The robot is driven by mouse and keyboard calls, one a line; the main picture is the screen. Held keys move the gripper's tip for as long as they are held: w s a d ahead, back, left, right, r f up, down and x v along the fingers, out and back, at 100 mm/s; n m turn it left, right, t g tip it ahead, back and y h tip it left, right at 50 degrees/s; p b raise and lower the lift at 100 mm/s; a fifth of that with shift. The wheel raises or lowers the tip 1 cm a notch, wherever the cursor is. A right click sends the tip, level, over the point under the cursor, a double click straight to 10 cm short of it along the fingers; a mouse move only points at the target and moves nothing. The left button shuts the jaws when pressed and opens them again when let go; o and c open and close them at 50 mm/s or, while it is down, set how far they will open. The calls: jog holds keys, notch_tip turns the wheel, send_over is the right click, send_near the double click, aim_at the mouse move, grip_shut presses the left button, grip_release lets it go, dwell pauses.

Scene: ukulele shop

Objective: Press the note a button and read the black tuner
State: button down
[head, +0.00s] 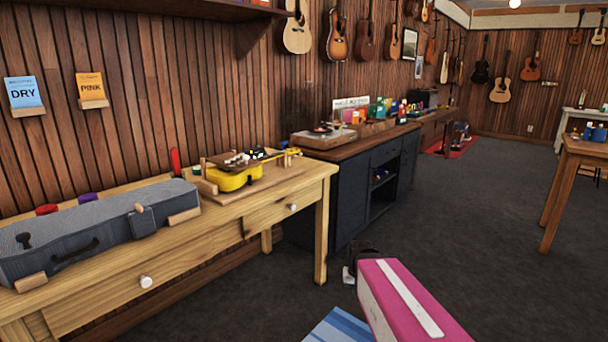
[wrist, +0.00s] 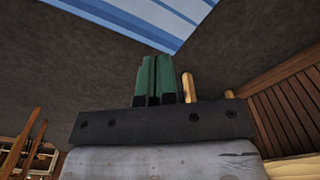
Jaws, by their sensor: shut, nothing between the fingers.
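A yellow ukulele (head: 236,178) lies in a wooden cradle on the light wooden workbench (head: 262,212) in the head view. A small black object (head: 258,153) shows at it and may be the black tuner; it is too small to read. I cannot make out a note a button. My gripper (wrist: 155,78) shows in the wrist view with its green fingers shut together and empty. It points over dark floor, apart from the workbench. The tuner does not show in the wrist view.
A grey case (head: 95,228) fills the workbench's left part. A dark cabinet (head: 350,200) bearing a turntable (head: 323,136) stands beyond the bench. A blue striped mat (head: 338,328) lies on the floor. Open carpet (head: 470,230) lies at right, before a wooden table (head: 553,195).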

jog(key=shift+s+d+f, duration=0.3)
jog(key=shift+s+d, duration=0.05)
jog(key=shift+s, duration=0.15)
jog(key=shift+s+d+f, duration=0.25)
jog(key=shift+s+d, duration=0.05)
jog(key=shift+s, duration=0.2)
dwell(0.8)
